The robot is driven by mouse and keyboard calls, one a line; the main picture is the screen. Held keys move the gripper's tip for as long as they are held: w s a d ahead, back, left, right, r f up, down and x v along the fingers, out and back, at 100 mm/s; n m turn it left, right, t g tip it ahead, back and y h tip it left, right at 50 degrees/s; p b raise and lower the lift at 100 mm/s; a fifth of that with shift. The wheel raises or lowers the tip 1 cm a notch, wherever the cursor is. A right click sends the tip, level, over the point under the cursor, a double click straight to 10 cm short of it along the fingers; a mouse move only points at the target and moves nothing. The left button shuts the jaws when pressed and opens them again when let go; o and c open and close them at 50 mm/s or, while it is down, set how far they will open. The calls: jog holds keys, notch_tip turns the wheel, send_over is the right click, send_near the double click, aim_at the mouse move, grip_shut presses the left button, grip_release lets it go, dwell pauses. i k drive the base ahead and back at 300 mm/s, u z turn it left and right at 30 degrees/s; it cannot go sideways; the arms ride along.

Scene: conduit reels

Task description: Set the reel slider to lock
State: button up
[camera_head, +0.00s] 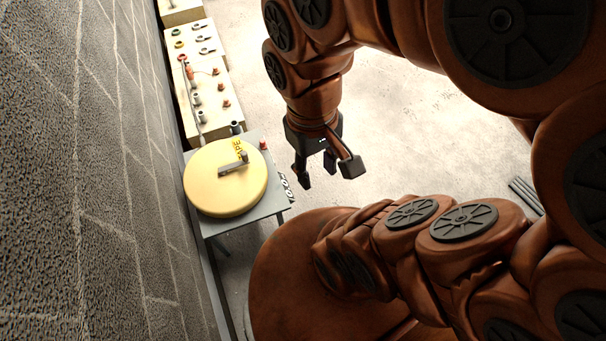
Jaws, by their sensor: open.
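A round yellow reel (220,197) lies on a grey table (268,207) against the wall, with dark lettering near its upper edge. A grey crank (234,164) sits on top of it. A small red part (263,145) stands on the table's far right corner; I cannot tell whether it is the slider. Small grey and dark pieces (284,187) sit at the table's right edge. My gripper (327,177) is open and empty, pointing down to the right of the table, apart from the reel.
A long pale bench (213,117) with several small fittings and a red-handled tool runs along the wall behind the table. The grey wall (80,150) bounds the left. Dark bars (526,194) lie on the floor at right. Pale floor (410,130) beyond my gripper is clear.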

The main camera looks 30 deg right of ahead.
aim_at(263, 141)
jog(key=z, duration=2.5)
jog(key=i, duration=0.3)
jog(key=z, duration=0.85)
jog(key=i, duration=1.15)
jog(key=u, duration=4.5)
